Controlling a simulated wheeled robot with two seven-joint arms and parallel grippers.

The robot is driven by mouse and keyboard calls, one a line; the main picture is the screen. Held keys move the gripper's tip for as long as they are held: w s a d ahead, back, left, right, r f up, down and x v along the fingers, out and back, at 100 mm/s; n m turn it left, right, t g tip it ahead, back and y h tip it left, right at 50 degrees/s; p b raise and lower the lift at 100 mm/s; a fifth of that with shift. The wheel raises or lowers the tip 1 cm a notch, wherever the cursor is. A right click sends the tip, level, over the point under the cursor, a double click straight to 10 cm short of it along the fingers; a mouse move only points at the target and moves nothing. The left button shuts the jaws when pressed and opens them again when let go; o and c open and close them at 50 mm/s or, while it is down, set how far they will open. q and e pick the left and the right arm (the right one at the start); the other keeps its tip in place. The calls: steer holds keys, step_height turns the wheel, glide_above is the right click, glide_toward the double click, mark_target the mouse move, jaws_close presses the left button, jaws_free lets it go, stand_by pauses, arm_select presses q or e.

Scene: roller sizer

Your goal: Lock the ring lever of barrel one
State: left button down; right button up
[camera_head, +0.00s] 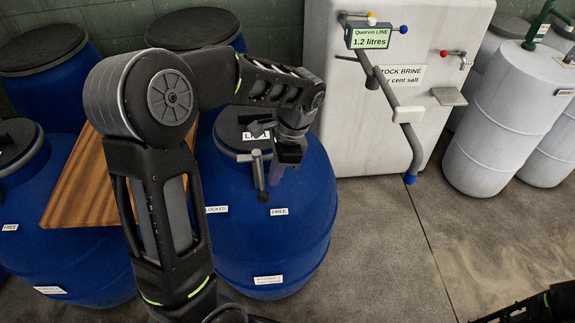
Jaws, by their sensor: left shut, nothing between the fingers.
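The blue barrel (310,225) in front of me has a dark lid (228,135) with a white label, partly hidden by my left arm. I take it for barrel one, but the number is not clearly readable. A dark grey ring lever (259,176) hangs at its front. Its lower end is between the LOCKED plate (215,209) on the left and the FREE plate (279,211) on the right, nearer FREE. My left gripper (276,178) is shut and empty, just right of the lever; I cannot tell whether they touch. My right gripper is out of view.
Other blue barrels (60,265) stand left and behind, with a wooden board (75,185) between them. A white brine tank (440,120) with a bent pipe (405,130) stands behind right, beside white drums (505,120). The floor (400,250) at right is clear.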

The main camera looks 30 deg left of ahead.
arm_select(q)
steer(key=shift+s+a+r, duration=0.1)
steer(key=shift+s+a, duration=0.2)
steer(key=shift+a, duration=0.05)
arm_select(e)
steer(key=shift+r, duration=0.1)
